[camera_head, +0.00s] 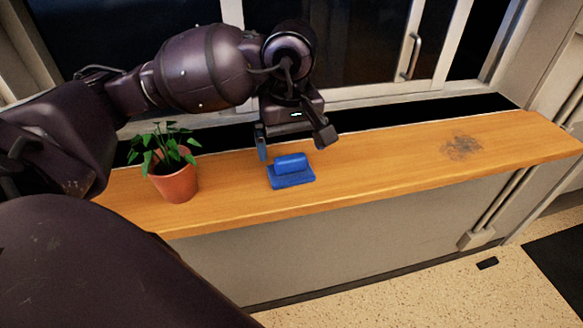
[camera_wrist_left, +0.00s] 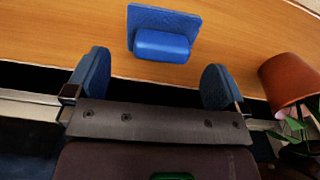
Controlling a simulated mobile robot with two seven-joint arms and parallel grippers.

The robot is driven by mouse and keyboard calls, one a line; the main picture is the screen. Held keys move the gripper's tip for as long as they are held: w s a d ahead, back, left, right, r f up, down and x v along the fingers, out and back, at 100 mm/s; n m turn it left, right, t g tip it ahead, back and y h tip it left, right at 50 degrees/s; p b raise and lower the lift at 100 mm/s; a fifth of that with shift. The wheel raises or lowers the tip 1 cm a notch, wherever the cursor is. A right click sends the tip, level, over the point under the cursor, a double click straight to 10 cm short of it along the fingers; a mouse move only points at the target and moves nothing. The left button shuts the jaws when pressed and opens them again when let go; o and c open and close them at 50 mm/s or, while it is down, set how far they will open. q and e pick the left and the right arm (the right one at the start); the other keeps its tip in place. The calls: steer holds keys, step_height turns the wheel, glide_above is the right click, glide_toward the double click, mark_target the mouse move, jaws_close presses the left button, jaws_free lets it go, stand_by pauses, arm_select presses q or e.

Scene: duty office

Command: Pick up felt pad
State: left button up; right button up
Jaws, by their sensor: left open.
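The blue felt pad (camera_head: 291,179) lies on the wooden sill, a flat square with a raised rounded grip on top. It also shows in the left wrist view (camera_wrist_left: 163,33), beyond the space between the fingertips and apart from them. My left gripper (camera_head: 291,148) is above and just behind the pad in the head view, fingers pointing down. It is open and empty, and both fingers show in the left wrist view (camera_wrist_left: 155,78). My right gripper is not in view.
A potted plant (camera_head: 175,182) stands on the wooden sill (camera_head: 385,157) left of the pad. A dark smudge (camera_head: 461,148) marks the sill at the right. The window frame (camera_head: 365,92) rises behind my gripper. The sill between pad and smudge is clear.

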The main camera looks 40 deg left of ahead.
mark_target(290, 157)
arm_select(q)
steer(key=shift+s+f, duration=0.15)
steer(key=shift+f, duration=2.7)
steer(key=c, duration=0.6)
steer(key=shift+r, duration=5.05)
steer(key=shift+c, duration=0.2)
